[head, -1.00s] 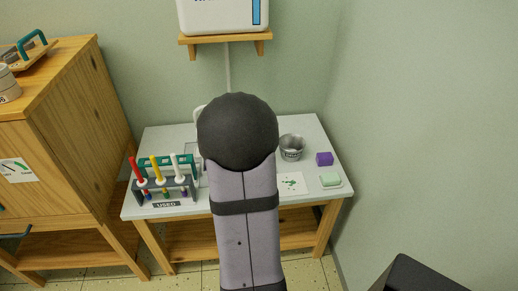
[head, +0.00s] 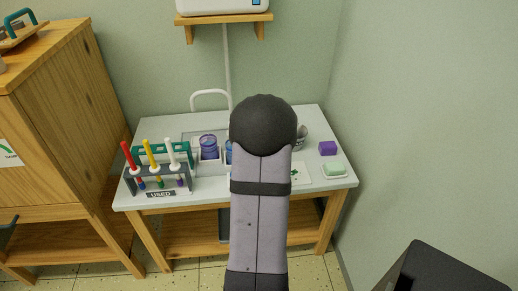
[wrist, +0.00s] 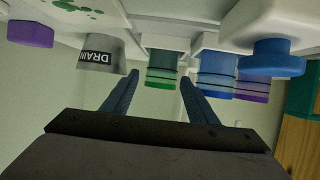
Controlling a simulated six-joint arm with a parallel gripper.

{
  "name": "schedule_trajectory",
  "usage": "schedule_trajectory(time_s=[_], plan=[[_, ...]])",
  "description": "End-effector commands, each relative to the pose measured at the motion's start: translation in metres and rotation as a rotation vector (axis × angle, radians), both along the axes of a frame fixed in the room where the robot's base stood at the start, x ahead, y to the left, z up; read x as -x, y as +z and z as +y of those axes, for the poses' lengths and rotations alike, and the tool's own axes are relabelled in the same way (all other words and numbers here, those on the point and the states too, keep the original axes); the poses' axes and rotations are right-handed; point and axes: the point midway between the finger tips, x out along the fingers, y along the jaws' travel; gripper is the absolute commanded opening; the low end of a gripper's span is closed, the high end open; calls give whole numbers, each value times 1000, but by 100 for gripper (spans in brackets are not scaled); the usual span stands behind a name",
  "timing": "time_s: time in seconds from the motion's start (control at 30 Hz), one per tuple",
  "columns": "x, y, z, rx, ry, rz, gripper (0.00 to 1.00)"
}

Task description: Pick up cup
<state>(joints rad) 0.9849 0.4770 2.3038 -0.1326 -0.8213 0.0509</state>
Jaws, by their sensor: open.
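Clear cups with coloured contents stand on the white table. A purple one (head: 209,147) and part of a blue one (head: 229,152) show in the head view. The wrist view appears upside down and shows a green cup (wrist: 161,72), a blue cup (wrist: 216,78) and a purple cup (wrist: 252,91). A grey metal cup marked DRAIN (wrist: 113,48) also shows there; in the head view, my arm partly hides it (head: 302,136). My gripper (wrist: 159,77) is open and empty, its fingers pointing towards the green cup. My arm hides the gripper in the head view.
A rack marked USED (head: 160,181) with red, yellow and white brushes stands at the table's left. A purple block (head: 327,148) and a green sponge in a dish (head: 334,170) lie at the right. A white tap (head: 210,94) rises behind. A wooden cabinet (head: 60,110) stands left.

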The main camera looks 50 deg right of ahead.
Motion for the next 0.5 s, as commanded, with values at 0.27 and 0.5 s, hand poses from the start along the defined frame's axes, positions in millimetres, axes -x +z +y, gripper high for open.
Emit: schedule_trajectory(time_s=[0.27,0.5], plan=[[-12,-7,-13,-1,1,0,53],[-18,-12,-18,-1,1,2,53]])
